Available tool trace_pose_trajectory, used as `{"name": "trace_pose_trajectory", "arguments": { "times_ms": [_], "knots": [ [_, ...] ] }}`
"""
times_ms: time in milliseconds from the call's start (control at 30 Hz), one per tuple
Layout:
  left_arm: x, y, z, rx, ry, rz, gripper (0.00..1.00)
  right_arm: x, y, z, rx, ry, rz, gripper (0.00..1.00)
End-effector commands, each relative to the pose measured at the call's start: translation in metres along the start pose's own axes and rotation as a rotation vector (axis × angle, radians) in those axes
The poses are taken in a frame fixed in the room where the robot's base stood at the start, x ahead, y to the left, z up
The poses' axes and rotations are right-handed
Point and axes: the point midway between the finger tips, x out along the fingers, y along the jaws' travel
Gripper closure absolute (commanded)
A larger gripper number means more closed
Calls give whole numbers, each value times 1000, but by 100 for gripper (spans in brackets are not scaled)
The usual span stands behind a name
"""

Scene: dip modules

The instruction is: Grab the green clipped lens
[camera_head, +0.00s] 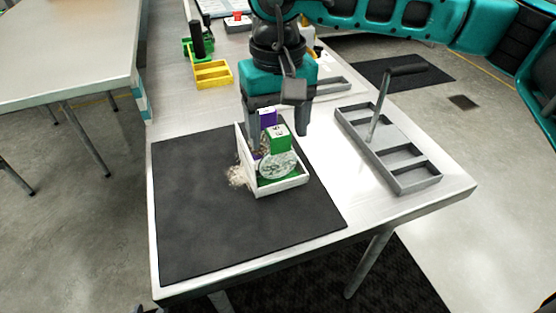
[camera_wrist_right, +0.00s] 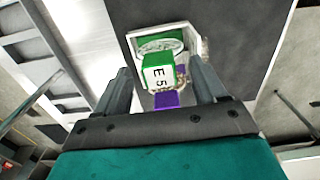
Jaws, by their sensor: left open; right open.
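The green clipped lens, a green block (camera_head: 278,137) with a clear round disc (camera_head: 279,165) below it, stands in a small white open box (camera_head: 284,188). In the right wrist view the green block (camera_wrist_right: 158,68) shows a label reading "E5". A purple block (camera_head: 267,117) is just behind it, seen nearer my gripper in the right wrist view (camera_wrist_right: 166,99). My right gripper (camera_head: 277,140) is open, its fingers apart on either side of the blocks. In the right wrist view the gripper (camera_wrist_right: 163,80) holds nothing. My left gripper is not in view.
The box stands on a black mat (camera_head: 210,220) with scattered pale bits (camera_head: 238,176) beside it. A grey rack (camera_head: 404,170) with an upright handle stands to the right. A yellow tray (camera_head: 212,74) and a green item (camera_head: 195,48) are farther back. The mat's front is clear.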

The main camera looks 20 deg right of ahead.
Motion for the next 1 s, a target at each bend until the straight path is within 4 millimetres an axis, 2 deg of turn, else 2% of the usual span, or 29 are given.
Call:
{"name": "trace_pose_trajectory", "arguments": {
  "times_ms": [100, 200, 433, 1000],
  "knots": [
    [-1, 0, -1, 0, 0, 0, 57, 17, 0, 0, 0, -2, 0, 29],
    [-1, 0, -2, 0, 0, 0, 57, 24, 0, 0, 0, 0, 0, 29],
    [-1, 0, -2, 0, 1, -1, 57, 25, 0, 0, 0, 1, -1, 29],
    [1, -1, -5, 1, 8, -2, 57, 25, 0, 0, 1, 0, 0, 84]
  ]
}}
